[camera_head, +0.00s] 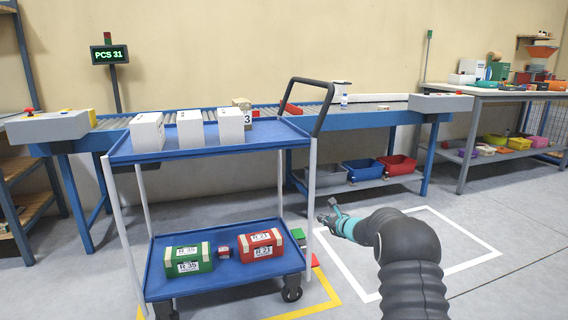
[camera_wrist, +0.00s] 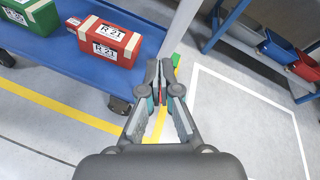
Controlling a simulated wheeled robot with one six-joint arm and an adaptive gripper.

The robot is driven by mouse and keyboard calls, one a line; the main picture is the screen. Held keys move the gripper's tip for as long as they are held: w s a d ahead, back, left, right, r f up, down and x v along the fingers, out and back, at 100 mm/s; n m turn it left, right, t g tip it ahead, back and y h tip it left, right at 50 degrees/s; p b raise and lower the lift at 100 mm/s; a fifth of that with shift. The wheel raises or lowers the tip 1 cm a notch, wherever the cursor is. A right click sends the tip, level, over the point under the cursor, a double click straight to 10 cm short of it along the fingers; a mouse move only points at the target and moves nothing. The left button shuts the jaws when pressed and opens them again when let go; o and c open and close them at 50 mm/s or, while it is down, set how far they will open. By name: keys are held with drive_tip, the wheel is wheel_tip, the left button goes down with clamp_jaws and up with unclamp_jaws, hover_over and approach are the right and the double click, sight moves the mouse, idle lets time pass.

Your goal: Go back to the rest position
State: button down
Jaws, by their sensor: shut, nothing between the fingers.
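My gripper (camera_head: 328,218) is at the end of my dark arm, just right of the blue cart's near right post in the head view. In the wrist view my gripper (camera_wrist: 160,66) points away from me, with its two fingers together and nothing between them. The cart (camera_head: 220,284) stands to its left. The red box (camera_head: 261,244) marked R 21 lies on the cart's lower shelf; it also shows in the wrist view (camera_wrist: 98,30). My gripper is apart from the box.
A green box (camera_head: 188,260) and a small red item (camera_head: 224,252) share the lower shelf. White boxes (camera_head: 190,129) stand on top. A conveyor (camera_head: 370,117) runs behind, with blue and red bins (camera_head: 397,165) below. White-outlined floor on the right looks clear.

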drive_tip(key=s+a+r+n+g, duration=0.1)
drive_tip(key=s+a+n+g, duration=0.25)
drive_tip(key=s+n, duration=0.7)
drive_tip(key=s+a+r+n+g, duration=0.15)
drive_tip(key=s+n+g, duration=0.35)
drive_tip(key=s, duration=1.1)
drive_tip(key=s+d+r+n+h+p, duration=0.1)
drive_tip(key=s+d+r+n+h, duration=0.1)
drive_tip(key=s, duration=1)
drive_tip(key=s+d+r+n+t+h, duration=0.1)
drive_tip(key=s+r+n, duration=0.4)
drive_tip(key=s, duration=0.6)
drive_tip(key=s+d+r+n+h+p, duration=0.1)
drive_tip(key=s+d+r+n+h, duration=0.2)
drive_tip(key=s, duration=0.9)
drive_tip(key=shift+s+d+r+n+h+p, duration=0.2)
drive_tip(key=shift+s+r+n+h+p, duration=0.15)
drive_tip(key=shift+r, duration=1.25)
drive_tip(key=shift+w, duration=0.1)
